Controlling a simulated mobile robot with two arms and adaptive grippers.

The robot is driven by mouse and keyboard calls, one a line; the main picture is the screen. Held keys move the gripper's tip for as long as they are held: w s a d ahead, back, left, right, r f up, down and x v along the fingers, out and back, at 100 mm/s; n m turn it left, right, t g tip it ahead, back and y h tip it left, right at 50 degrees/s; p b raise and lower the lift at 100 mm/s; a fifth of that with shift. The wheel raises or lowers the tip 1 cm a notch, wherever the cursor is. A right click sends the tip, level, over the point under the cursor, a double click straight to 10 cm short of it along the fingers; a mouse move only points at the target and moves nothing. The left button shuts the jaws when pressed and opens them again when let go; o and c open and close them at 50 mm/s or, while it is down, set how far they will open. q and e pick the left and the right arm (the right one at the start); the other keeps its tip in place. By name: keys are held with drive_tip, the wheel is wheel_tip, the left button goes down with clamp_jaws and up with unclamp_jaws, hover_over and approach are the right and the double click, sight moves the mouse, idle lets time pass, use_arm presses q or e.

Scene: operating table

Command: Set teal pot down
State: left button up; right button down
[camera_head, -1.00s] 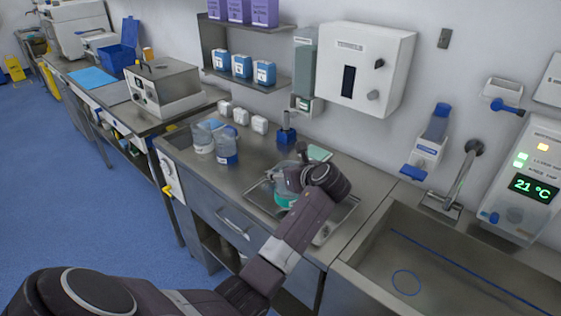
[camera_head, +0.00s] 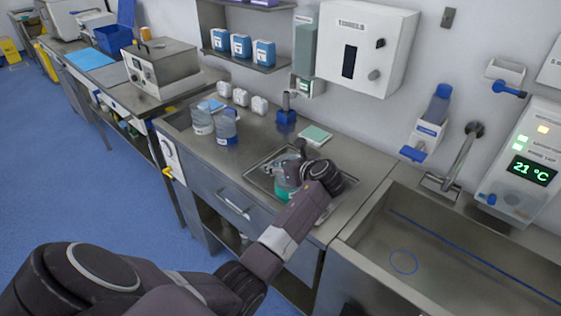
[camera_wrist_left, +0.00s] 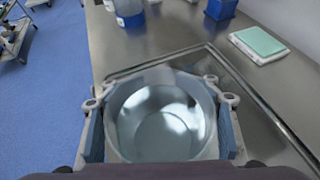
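The teal pot (camera_head: 286,188) is at the metal tray (camera_head: 258,178) on the steel counter, partly hidden behind my left wrist in the head view. In the left wrist view the pot (camera_wrist_left: 160,125) is a round, clear-walled vessel seen from above, roughly upright. My left gripper (camera_wrist_left: 161,101) has its blue-padded fingers on both sides of the pot, closed against its wall. The pot's base is hidden, so I cannot tell whether it touches the tray. My right gripper is not in view.
Two clear bottles (camera_head: 226,128) stand on the counter left of the tray. A blue dispenser (camera_head: 286,112) and a teal-topped pad (camera_head: 315,135) sit behind the tray. A sink (camera_head: 450,265) lies to the right. The counter between bottles and tray is clear.

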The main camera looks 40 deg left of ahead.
use_arm(q)
drive_tip(key=o, duration=0.4)
drive_tip(key=shift+o, duration=0.2)
drive_tip(key=shift+r, duration=0.2)
drive_tip(key=b+v, duration=0.1)
drive_tip(key=v, duration=1.1)
drive_tip(key=shift+d, duration=0.1)
